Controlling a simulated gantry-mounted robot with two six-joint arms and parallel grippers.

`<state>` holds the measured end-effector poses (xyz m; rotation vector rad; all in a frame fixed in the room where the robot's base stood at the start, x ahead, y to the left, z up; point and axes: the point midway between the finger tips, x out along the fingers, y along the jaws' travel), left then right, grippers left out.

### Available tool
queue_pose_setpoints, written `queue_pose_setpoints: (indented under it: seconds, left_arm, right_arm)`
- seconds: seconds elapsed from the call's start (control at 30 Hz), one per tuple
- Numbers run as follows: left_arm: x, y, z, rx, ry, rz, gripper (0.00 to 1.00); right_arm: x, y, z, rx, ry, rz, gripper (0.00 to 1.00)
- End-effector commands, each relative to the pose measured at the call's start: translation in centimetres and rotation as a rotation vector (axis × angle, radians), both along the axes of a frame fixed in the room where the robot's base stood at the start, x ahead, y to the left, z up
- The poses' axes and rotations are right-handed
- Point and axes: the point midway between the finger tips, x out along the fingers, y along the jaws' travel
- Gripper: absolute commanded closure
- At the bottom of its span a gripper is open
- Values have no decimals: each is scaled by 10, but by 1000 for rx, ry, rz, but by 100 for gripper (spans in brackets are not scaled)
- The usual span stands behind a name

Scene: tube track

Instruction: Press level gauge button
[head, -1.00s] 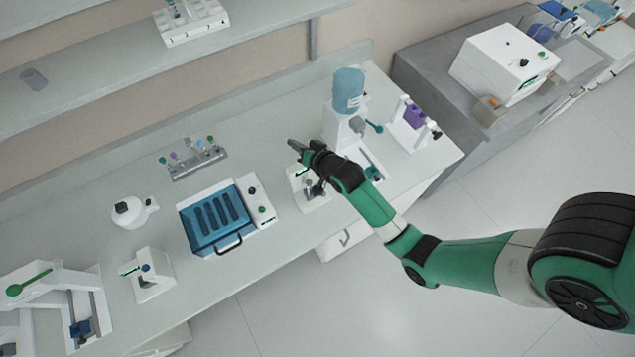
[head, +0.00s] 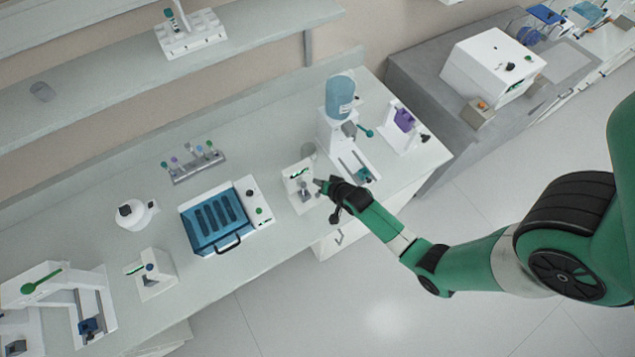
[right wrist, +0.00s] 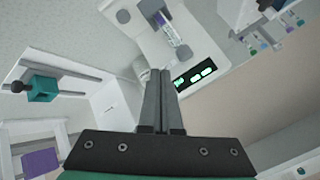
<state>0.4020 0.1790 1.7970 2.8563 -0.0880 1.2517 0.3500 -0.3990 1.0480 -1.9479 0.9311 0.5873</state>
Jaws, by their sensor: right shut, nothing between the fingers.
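The level gauge, a small white device with a green-lit display, stands near the front of the bench in the head view (head: 297,186). It also shows in the right wrist view (right wrist: 208,38), with its dark display (right wrist: 194,75), a clear tube between grey holders, and grey round parts; I cannot tell which part is the button. My right gripper (head: 320,183) is shut and empty, just right of the gauge in the head view. Its fingertips (right wrist: 158,72) point toward the gauge in the right wrist view; contact cannot be told. My left gripper is not in view.
A blue-lidded machine (head: 213,222) stands left of the gauge. A water-bottle dispenser (head: 340,95) and a white stand with a purple part (head: 404,119) are on the right. A tube rack (head: 197,167) sits behind.

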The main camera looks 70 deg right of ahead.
Motion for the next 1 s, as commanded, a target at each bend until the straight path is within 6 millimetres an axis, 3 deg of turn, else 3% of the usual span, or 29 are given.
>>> queue_pose_setpoints:
  seconds: [0.53,1.0]
  left_arm:
    - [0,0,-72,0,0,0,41]
    - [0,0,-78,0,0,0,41]
  right_arm:
    - [0,0,-76,-1,0,1,100]
    - [0,0,-83,-1,0,1,100]
